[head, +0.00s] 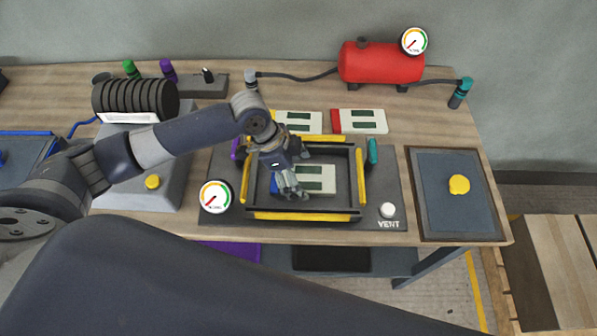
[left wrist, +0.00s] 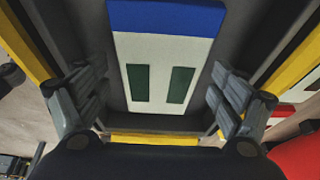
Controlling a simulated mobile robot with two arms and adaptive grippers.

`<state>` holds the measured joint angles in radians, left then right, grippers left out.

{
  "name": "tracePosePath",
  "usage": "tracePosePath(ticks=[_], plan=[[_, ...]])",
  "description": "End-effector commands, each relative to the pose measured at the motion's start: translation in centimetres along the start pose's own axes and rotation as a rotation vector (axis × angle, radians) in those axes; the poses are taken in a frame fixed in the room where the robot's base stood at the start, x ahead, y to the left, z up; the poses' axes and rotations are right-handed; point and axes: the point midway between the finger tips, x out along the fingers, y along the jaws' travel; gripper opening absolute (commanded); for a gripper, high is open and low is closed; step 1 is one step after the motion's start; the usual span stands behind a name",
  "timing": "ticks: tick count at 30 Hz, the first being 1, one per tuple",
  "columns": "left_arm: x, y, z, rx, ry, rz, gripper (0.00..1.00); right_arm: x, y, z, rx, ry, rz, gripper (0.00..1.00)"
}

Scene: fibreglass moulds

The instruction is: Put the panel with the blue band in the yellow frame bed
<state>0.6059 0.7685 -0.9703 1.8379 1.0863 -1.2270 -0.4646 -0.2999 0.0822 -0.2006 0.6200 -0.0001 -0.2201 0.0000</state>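The panel with the blue band (head: 318,178) is white with two dark green windows. It lies flat inside the black bed with the yellow frame (head: 302,216). In the left wrist view the panel (left wrist: 160,52) shows its blue band (left wrist: 165,16) at the top, with dark bed floor around it. My left gripper (head: 289,188) is over the bed, above the band end of the panel. In the left wrist view its fingers (left wrist: 160,98) are spread wide, with nothing between them. The gripper hides part of the panel and band in the head view. My right gripper is not in view.
A yellow-banded panel (head: 303,122) and a red-banded panel (head: 364,121) lie behind the bed. A red tank (head: 380,64) with a hose stands at the back. A gauge (head: 215,196) and white vent knob (head: 387,210) flank the bed. A dark tray (head: 430,205) lies right.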

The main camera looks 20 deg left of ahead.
Motion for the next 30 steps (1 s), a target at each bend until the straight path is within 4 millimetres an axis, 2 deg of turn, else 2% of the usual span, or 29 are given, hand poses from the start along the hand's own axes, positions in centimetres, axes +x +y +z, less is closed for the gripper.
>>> tracePosePath(ticks=[8,13,24,30], plan=[[-0.1,0.0,0.0,0.0,0.0,0.0,0.9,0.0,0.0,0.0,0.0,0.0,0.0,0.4],[-1.3,-0.1,-0.1,0.0,0.0,-0.004,0.9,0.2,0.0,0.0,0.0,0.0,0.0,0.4],[-8.9,-0.1,-0.1,0.001,0.001,-0.004,0.9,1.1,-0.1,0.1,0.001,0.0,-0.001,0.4],[-11.6,-0.1,-0.1,-0.001,0.0,-0.002,0.9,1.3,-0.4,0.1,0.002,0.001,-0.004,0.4]])
